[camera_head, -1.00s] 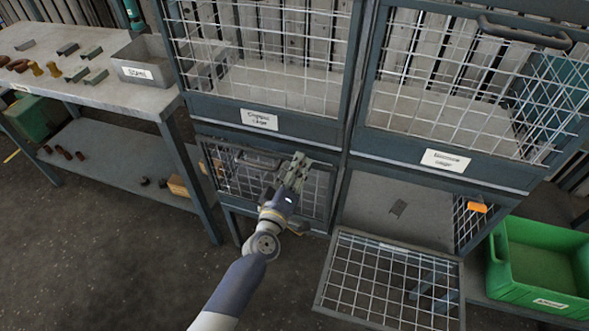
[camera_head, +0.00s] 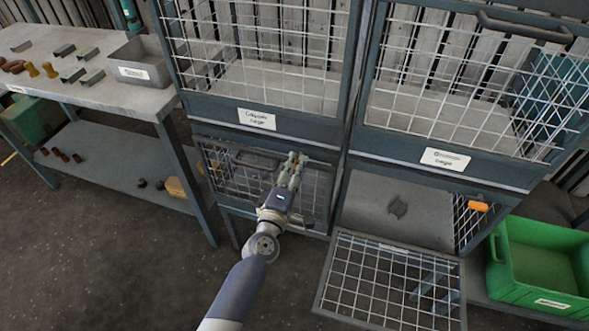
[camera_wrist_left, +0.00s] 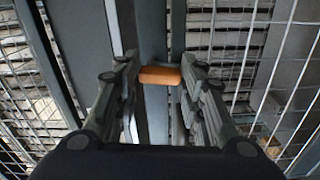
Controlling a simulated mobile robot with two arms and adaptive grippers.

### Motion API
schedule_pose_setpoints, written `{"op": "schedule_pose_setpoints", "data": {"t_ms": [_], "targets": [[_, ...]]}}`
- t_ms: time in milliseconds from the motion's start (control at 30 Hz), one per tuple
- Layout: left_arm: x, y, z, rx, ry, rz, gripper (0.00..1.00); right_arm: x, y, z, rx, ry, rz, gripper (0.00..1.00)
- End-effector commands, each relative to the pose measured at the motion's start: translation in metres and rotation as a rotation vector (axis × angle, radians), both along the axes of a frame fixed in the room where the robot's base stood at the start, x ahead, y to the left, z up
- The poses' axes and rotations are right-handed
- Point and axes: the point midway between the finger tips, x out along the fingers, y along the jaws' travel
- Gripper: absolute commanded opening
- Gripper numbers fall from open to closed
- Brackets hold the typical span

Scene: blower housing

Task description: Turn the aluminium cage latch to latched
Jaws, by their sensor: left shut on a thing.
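My left gripper (camera_head: 292,165) is at the upper right of the closed lower-left mesh door (camera_head: 232,172). In the left wrist view an orange latch handle (camera_wrist_left: 160,75) lies crosswise between the two fingertips of my left gripper (camera_wrist_left: 161,80), which is shut on it. The handle sits in front of grey frame posts. In the head view this handle is hidden by the gripper. My right gripper is not in view.
The lower-right mesh door (camera_head: 390,280) hangs open and low in front of its compartment, with another orange handle (camera_head: 478,206) at its right. A green bin (camera_head: 545,255) stands at right. A workbench (camera_head: 110,92) with a grey tray (camera_head: 143,73) is at left.

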Motion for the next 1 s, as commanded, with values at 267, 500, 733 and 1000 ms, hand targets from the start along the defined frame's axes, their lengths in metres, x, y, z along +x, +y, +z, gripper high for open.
{"op": "schedule_pose_setpoints", "data": {"t_ms": [267,500,733,1000], "targets": [[0.000,0.000,-0.001,0.001,0.002,0.000,0.12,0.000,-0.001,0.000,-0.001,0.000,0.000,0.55],[0.000,0.000,-0.001,0.001,0.001,0.000,0.57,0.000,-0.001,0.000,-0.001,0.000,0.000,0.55],[-0.001,0.001,-0.001,0.001,0.001,0.000,0.57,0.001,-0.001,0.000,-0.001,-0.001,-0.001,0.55],[-0.032,0.010,-0.002,0.001,0.003,0.000,0.57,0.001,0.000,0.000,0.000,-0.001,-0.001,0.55]]}}
